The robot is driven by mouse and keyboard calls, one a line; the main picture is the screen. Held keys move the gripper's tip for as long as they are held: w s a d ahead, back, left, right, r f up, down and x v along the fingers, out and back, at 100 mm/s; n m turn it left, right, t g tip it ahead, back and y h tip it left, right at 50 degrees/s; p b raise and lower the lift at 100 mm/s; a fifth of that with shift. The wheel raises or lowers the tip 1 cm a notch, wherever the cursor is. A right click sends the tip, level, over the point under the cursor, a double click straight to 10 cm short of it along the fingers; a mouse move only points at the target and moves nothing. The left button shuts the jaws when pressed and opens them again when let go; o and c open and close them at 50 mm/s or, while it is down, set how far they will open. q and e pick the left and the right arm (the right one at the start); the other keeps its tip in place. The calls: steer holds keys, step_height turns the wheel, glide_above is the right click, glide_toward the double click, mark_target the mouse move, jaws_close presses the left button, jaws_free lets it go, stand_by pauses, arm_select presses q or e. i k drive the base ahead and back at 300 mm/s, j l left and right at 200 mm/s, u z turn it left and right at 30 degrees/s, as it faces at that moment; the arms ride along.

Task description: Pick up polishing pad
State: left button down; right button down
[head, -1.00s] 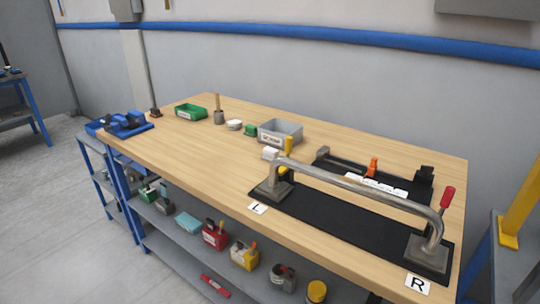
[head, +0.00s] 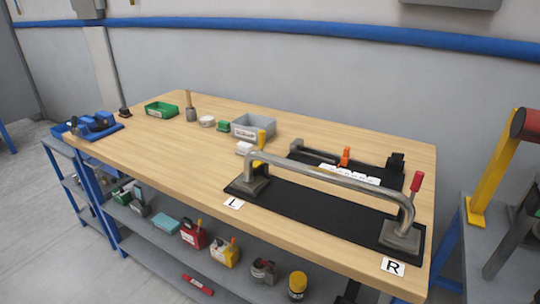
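I cannot tell for certain which thing is the polishing pad. A small white round item (head: 207,121) lies on the wooden workbench (head: 165,150), right of a grey cup with a wooden handle (head: 191,110). A small green block (head: 223,127) sits just right of the white item. A white block (head: 244,148) is near the left end of a bent metal bar (head: 330,178), beside a yellow piece (head: 260,147). Neither of my grippers shows in the head view.
A grey bin (head: 254,127) and a green tray (head: 161,109) stand toward the bench's back. The bar stands over a black mat (head: 320,212) between L and R labels. A blue vise-like tool (head: 97,123) is at the left end. The bench's left-middle front is clear.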

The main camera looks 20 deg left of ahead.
mark_target(243, 147)
steer(key=j+z, duration=0.45)
steer(key=i+j+z, duration=0.1)
steer(key=j+z, duration=0.2)
steer(key=z, duration=0.15)
steer(key=j+z, duration=0.45)
steer(key=k+l, duration=0.05)
steer(key=l, duration=0.05)
